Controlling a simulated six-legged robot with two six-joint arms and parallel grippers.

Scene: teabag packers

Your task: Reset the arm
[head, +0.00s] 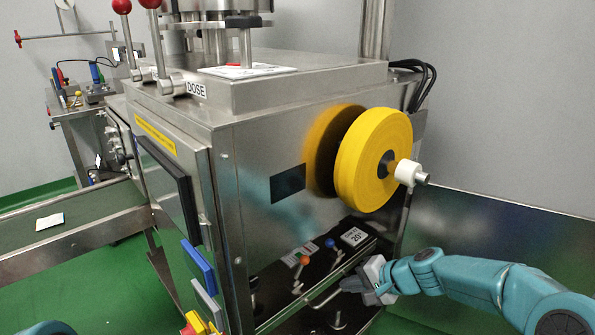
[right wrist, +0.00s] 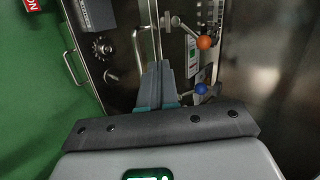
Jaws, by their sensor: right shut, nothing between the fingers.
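My right arm (head: 470,278) reaches in from the right in the head view. Its gripper (head: 350,284) is shut and empty, low in front of the machine's side panel. In the right wrist view its closed fingers (right wrist: 158,70) point at the panel, beside a thin metal handle (right wrist: 137,45). I cannot tell whether they touch it. The handle also shows in the head view (head: 325,296). A lever with an orange knob (head: 306,260) and one with a blue knob (head: 330,243) stand behind the gripper. My left gripper is not in view.
The steel machine (head: 245,170) fills the middle. A yellow roll (head: 365,160) sticks out above my right gripper on a white-ended spindle (head: 408,173). Red-knobbed levers (head: 122,6) rise at the top left. A conveyor (head: 85,229) lies left. Open green floor (head: 110,285) shows in front.

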